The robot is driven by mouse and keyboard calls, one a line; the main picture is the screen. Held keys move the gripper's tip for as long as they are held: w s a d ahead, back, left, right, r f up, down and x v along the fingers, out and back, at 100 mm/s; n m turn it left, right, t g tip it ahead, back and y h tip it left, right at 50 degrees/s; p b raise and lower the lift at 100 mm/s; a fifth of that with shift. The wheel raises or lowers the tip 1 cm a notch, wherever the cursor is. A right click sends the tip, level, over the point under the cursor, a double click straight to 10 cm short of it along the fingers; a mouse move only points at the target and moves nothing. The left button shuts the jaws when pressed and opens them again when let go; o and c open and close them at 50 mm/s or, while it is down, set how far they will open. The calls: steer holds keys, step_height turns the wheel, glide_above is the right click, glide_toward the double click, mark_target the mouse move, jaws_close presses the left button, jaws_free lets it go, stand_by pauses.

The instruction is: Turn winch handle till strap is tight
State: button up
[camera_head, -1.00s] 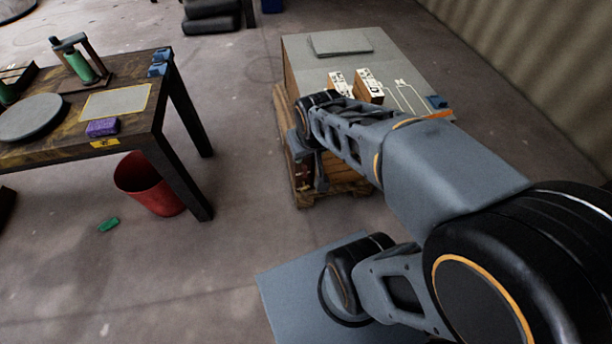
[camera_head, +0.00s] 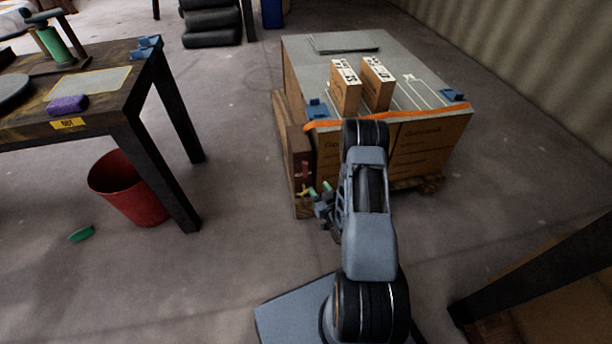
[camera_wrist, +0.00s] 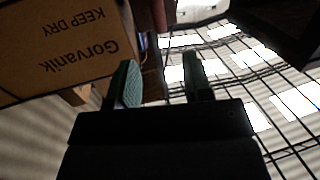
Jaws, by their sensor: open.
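An orange strap (camera_head: 400,116) runs over the front top edge of a stack of cartons (camera_head: 420,143) on a wooden pallet. A small red part (camera_head: 304,172), perhaps the winch, sits on the brown upright board at the stack's left front. A small yellow piece (camera_head: 303,193) shows just below it; I cannot tell if it is the handle. My gripper (camera_head: 319,189) is open beside these parts, its green fingertips close to them. In the wrist view my gripper (camera_wrist: 158,78) has nothing between its fingers, and a carton (camera_wrist: 55,45) is at upper left. Contact with the handle cannot be told.
Blue corner pieces (camera_head: 317,108) and two small upright cartons (camera_head: 345,86) are on the stack. A workbench (camera_head: 125,115) and a red bucket (camera_head: 130,188) stand left. A dark beam (camera_head: 540,270) is at lower right. The floor between bench and stack is mostly clear.

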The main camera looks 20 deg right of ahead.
mark_target(306, 170)
steer(key=shift+t, duration=0.3)
steer(key=w+b, duration=0.1)
steer(key=w, duration=0.3)
steer(key=w+f+b, duration=0.1)
steer(key=w, duration=0.3)
steer(key=w+b, duration=0.2)
steer(key=w, duration=0.2)
steer(key=shift+w+f, duration=0.15)
steer(key=shift+w, duration=0.15)
jaws_close()
